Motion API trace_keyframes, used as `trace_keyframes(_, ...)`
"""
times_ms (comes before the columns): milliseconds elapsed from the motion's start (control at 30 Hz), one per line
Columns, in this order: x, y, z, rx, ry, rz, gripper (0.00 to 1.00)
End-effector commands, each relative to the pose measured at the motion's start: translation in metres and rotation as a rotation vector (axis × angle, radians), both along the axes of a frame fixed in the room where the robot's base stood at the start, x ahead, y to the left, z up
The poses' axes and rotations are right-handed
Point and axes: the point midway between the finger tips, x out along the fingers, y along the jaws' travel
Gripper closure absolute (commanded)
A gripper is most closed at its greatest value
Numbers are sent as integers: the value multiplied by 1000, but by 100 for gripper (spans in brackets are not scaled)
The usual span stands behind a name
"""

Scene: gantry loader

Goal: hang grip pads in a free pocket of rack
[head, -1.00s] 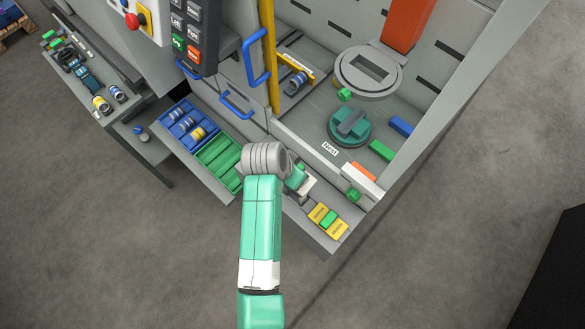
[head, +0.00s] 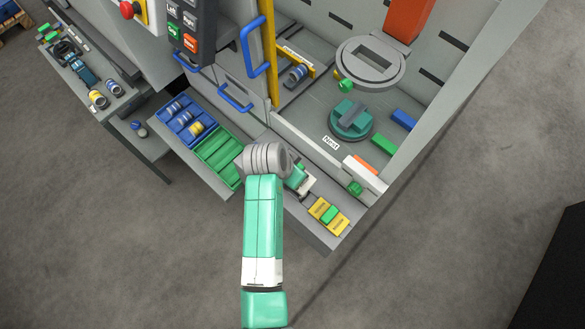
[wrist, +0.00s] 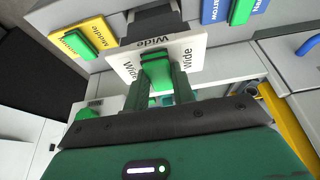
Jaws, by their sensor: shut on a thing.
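My gripper (wrist: 157,84) is shut on the green grip of the grip pads (wrist: 185,52), a white piece marked "Wide" on several sides. In the head view the white pads show just right of my grey wrist, partly hidden by it. In the wrist view the pads are in front of a dark grey pocket of the rack (wrist: 152,22); I cannot tell whether they touch it. Yellow pads marked "Middle" (wrist: 85,38), with a green grip, hang to the left. Blue pads marked "Narrow" (wrist: 216,10) hang to the right. The yellow pads also show in the head view (head: 318,207).
A green bin (head: 213,163) and a blue bin (head: 181,106) with rings sit left of my wrist. Behind stands the machine with a round teal nest (head: 351,123), a grey round head above it, and a blue door handle (head: 251,44). Open floor lies in front.

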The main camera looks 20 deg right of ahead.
Motion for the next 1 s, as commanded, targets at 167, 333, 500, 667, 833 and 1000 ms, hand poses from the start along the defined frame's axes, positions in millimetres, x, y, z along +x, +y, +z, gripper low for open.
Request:
trace_keyframes(167,0,0,1,-1,-1,0,100)
trace_keyframes(333,0,0,-1,-1,-1,0,100)
trace_keyframes(500,0,0,-7,-1,-1,0,100)
trace_keyframes(667,0,0,-15,-1,-1,0,100)
trace_keyframes(833,0,0,-23,0,-2,-1,100)
trace_keyframes(1000,0,0,-31,1,-1,-1,100)
